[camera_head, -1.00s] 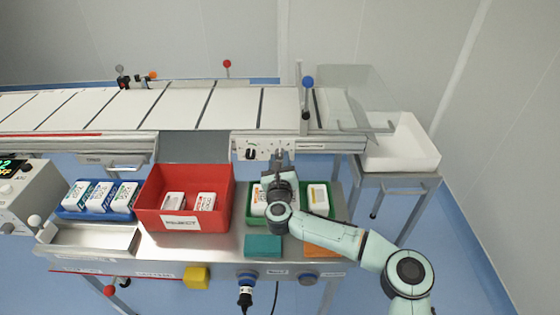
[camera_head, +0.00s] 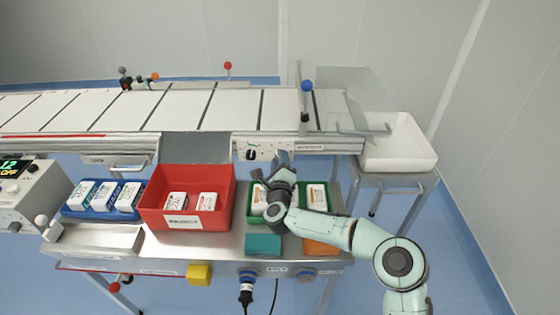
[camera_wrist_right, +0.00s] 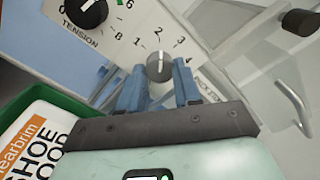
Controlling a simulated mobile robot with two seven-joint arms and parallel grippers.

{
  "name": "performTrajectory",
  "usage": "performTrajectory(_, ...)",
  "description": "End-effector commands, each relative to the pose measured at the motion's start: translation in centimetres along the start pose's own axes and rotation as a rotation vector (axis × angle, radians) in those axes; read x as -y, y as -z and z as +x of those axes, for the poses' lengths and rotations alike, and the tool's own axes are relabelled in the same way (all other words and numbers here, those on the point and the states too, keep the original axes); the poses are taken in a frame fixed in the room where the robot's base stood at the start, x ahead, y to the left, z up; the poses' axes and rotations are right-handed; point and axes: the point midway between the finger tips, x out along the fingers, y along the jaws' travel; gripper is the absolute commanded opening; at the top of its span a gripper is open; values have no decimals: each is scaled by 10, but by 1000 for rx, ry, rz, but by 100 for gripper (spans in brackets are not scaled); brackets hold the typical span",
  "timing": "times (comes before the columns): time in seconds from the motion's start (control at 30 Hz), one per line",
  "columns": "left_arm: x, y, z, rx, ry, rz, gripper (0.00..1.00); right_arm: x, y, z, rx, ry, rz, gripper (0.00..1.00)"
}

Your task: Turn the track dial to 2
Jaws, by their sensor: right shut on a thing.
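The track dial (camera_wrist_right: 159,67) is a small grey round knob on a white panel, with the numbers 1 to 4 around its upper side. Its white mark points up in the right wrist view, roughly toward the 2. My right gripper (camera_wrist_right: 155,84) has one blue finger on each side of this knob and is shut on it. In the head view my right gripper (camera_head: 282,159) is at the conveyor's front panel (camera_head: 265,148) and hides the track dial. My left gripper is not in view.
The black tension dial (camera_wrist_right: 86,13) is left of the track dial. Below the panel stand a green tray (camera_head: 333,208) with white boxes, a red bin (camera_head: 150,206) and a blue tray (camera_head: 75,212). A white bin (camera_head: 402,150) is at the right.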

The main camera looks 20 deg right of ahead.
Motion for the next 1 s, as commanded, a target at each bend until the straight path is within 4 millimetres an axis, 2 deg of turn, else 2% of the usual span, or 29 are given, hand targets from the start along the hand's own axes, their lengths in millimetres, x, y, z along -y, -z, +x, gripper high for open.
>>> performTrajectory(0.3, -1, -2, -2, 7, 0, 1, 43, 0, 0, 0, 0, 0, -96, 2)
performTrajectory(0.77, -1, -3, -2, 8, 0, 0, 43, 0, 0, 0, 0, -1, -107, 2)
performTrajectory(0.8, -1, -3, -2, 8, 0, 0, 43, 0, 0, 0, 0, -1, -106, 46)
performTrajectory(0.83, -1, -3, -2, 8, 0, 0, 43, 0, 0, 0, 0, -1, -106, 56)
performTrajectory(0.87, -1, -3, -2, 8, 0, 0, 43, 0, 0, 0, 0, -1, -106, 58)
performTrajectory(1.0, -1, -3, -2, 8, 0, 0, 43, 0, 0, 0, 0, -1, -106, 58)
